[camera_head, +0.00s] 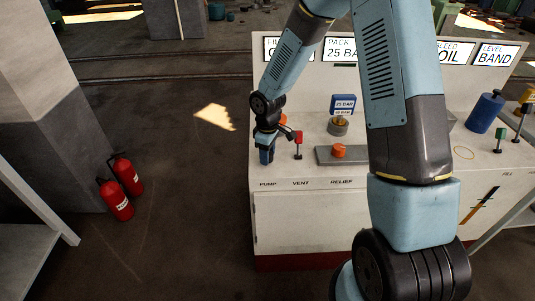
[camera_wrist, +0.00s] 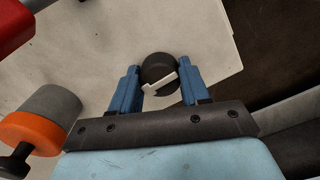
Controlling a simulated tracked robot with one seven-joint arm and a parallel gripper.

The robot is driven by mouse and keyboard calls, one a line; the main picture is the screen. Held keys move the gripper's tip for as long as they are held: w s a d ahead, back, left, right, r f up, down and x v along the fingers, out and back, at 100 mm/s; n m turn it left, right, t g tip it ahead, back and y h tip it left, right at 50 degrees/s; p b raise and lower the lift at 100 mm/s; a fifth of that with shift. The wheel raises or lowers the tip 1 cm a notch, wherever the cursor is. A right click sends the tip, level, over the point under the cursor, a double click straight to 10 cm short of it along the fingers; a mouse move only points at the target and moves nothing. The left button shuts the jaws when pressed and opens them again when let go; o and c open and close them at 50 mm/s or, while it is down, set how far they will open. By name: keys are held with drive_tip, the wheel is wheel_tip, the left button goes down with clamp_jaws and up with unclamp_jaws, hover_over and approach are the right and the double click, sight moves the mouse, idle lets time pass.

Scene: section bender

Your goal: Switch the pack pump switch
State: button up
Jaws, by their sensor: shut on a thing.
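The pack pump switch is a round black knob (camera_wrist: 153,70) with a white bar across it, seen in the wrist view on the pale panel top. My gripper (camera_wrist: 160,80) has its two blue fingers on either side of the knob, closed on it. In the head view my gripper (camera_head: 266,152) is at the left end of the console, above the PUMP label (camera_head: 268,184), and it hides the knob there. The white bar lies slanted in the wrist view, rising to the right.
On the console (camera_head: 330,225), a red-topped vent lever (camera_head: 298,140) stands close right of my gripper. An orange knob (camera_head: 339,151) sits on a grey plate farther right. An orange and grey part (camera_wrist: 40,120) is left in the wrist view. Red extinguishers (camera_head: 115,199) stand on the floor left.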

drive_tip(key=shift+s+d+f, duration=0.1)
drive_tip(key=shift+d, duration=0.15)
drive_tip(key=o, duration=0.8)
drive_tip(key=shift+o, duration=1.3)
drive_tip(key=shift+a, duration=0.15)
wheel_tip(320, 180, up, 14)
drive_tip(key=shift+f, duration=0.1)
drive_tip(key=s+d+r+m+t+h, duration=0.1)
drive_tip(key=s+d+r+m, duration=0.2)
drive_tip(key=s+d+r, duration=0.4)
drive_tip(key=s+d+r+m+t, duration=0.25)
drive_tip(key=d+r, duration=0.25)
drive_tip(key=r, duration=0.4)
drive_tip(key=s+d+r+m+t, duration=0.1)
drive_tip(key=s+d+r+m, duration=0.2)
drive_tip(key=s, duration=0.5)
drive_tip(key=s+d+r+m+t+y, duration=0.1)
drive_tip(key=s+d+r+m, duration=0.2)
drive_tip(key=s, duration=0.4)
drive_tip(key=shift+s+r+m, duration=0.3)
drive_tip(key=shift+s+m, duration=0.1)
drive_tip(key=shift+m, duration=0.15)
